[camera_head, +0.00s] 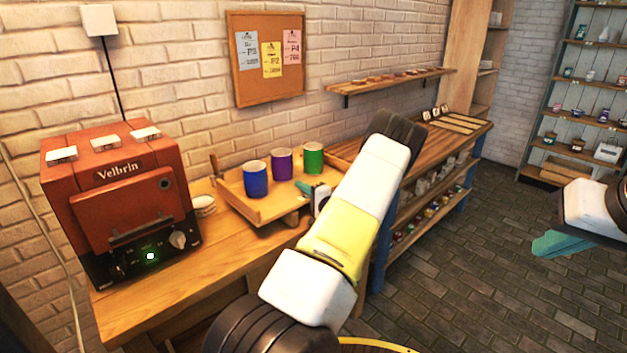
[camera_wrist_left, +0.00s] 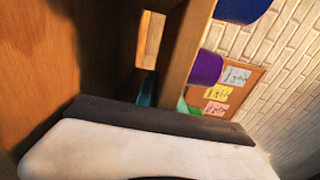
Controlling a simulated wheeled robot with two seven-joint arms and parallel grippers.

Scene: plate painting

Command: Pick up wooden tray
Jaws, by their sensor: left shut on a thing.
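The wooden tray (camera_head: 240,204) is at the right end of the wooden counter, carrying a blue cup (camera_head: 255,180), a purple cup (camera_head: 281,164) and a green cup (camera_head: 313,158), all upright. My left gripper (camera_head: 306,188) is at the tray's right side, its teal fingers shut on the tray edge. In the left wrist view the tray wall (camera_wrist_left: 187,62) runs close past a teal finger (camera_wrist_left: 147,90). Whether the tray touches the counter I cannot tell. My right gripper (camera_head: 556,243) is off to the right, over the floor, away from the tray; its jaw gap is not clear.
A red kiln (camera_head: 115,190) marked Velbrin stands left of the tray on the counter (camera_head: 190,275). White dishes (camera_head: 203,205) sit between them. A wooden shelf unit (camera_head: 440,150) stands behind my left arm. The tiled floor at right is clear.

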